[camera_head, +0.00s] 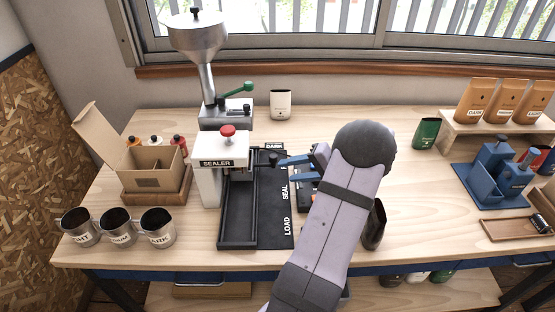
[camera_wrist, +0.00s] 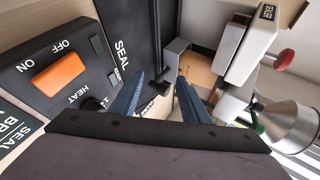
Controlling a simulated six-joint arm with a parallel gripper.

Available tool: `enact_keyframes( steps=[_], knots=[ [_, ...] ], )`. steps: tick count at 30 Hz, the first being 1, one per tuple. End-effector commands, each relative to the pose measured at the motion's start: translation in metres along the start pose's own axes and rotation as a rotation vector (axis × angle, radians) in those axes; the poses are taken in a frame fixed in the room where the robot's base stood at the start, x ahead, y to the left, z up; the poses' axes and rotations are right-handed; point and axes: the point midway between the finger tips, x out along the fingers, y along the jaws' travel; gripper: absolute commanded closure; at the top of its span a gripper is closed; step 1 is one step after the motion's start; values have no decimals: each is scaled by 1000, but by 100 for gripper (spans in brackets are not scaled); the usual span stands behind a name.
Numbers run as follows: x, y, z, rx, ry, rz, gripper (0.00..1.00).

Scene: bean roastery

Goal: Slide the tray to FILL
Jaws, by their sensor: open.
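A long black track (camera_head: 238,237) runs front to back under the sealer (camera_head: 222,165). A black knob (camera_head: 273,158) sticks out at the sealer, near the far part of the strip. In the wrist view the knob (camera_wrist: 159,86) is by a grey bracket (camera_wrist: 174,64), seemingly the tray's, with a brown surface behind. My gripper (camera_head: 283,161) is open, its blue fingers (camera_wrist: 160,80) on either side of the knob. Contact cannot be told.
A heater box with an orange switch (camera_wrist: 60,73) stands right of the strip, partly under my arm. A hopper (camera_head: 197,40) and green lever (camera_head: 237,89) stand behind the sealer. Several cups (camera_head: 118,228) and a cardboard box (camera_head: 155,168) are left. Bench right of my arm is partly clear.

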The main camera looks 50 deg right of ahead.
Motion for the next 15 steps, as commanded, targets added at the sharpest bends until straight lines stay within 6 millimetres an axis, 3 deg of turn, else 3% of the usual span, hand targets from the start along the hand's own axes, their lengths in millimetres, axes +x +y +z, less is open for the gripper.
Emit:
enact_keyframes(
  steps=[6, 15],
  knots=[
    [12, -6, -3, 711, 92, -146, 58],
    [8, -10, -29, 1445, 120, -310, 58]
  ],
)
